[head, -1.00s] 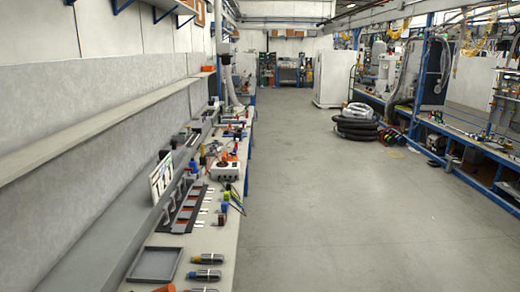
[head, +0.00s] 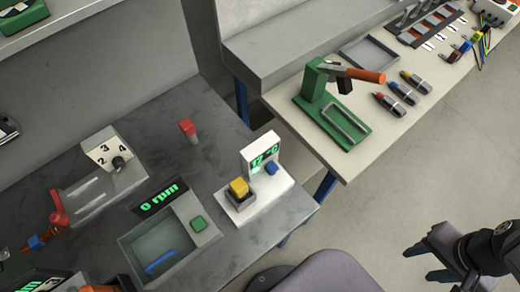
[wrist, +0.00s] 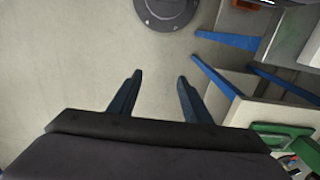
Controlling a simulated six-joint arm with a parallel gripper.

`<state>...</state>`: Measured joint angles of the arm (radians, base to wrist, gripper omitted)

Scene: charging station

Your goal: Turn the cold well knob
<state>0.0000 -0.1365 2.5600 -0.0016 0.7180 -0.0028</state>
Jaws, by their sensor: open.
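The cold well looks to be the white unit (head: 238,208) on the grey bench in the head view. A yellow block (head: 239,188) sits in its base. Its upright panel (head: 260,148) shows a green reading that looks like 12 °C. The blue knob (head: 271,167) is on the front of that panel, at its lower right. My gripper (head: 414,263) is at the lower right of the head view, over the floor, well apart from the knob. In the wrist view its two fingers (wrist: 160,76) are spread with nothing between them. The knob does not show in the wrist view.
A green press (head: 324,95) stands on the neighbouring table. A dark seat-like shape (head: 315,274) is in front. The floor on the right is clear.

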